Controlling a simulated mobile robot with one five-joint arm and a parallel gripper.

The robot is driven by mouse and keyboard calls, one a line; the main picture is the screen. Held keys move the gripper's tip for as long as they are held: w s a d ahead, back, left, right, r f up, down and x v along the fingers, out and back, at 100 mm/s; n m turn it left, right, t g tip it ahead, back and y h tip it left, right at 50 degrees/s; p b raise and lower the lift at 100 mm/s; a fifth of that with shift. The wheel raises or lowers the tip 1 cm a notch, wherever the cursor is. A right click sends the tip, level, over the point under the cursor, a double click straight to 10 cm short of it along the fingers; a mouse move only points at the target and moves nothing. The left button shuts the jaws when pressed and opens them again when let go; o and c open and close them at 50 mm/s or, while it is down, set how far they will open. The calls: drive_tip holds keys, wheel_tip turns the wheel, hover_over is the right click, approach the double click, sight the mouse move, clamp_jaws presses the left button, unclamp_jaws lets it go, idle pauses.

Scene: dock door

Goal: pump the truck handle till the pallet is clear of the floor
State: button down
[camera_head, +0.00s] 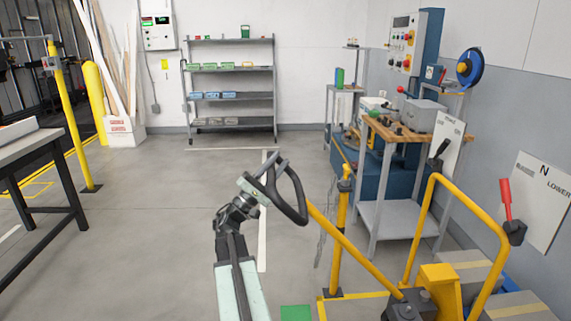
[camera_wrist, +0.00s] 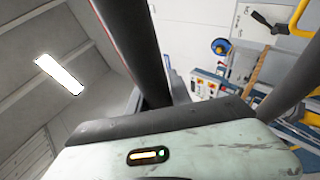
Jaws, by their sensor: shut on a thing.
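The truck handle is a black loop (camera_head: 301,205) at the top of a yellow bar (camera_head: 352,246), which slants down right to the truck's body (camera_head: 440,288). My gripper (camera_head: 262,186) is shut on the left side of the loop, with the bar tilted toward the left. In the wrist view, dark bars (camera_wrist: 135,50) rise past my gripper's pale housing, and its fingertips are hard to make out. Grey boxes with tan straps (camera_head: 515,303) sit behind the truck's yellow hoop (camera_head: 436,178). The pallet's underside and its gap to the floor are hidden.
A red-gripped lever (camera_head: 506,198) stands by a sign marked N and LOWER (camera_head: 541,203) at right. A workbench (camera_head: 405,130) and a yellow post (camera_head: 342,225) stand behind the handle. A grey table (camera_head: 35,150) is at left. The middle floor is clear.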

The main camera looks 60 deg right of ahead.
drive_tip(key=shift+w+a, duration=0.15)
drive_tip(key=shift+w, duration=0.2)
drive_tip(key=shift+r, duration=0.1)
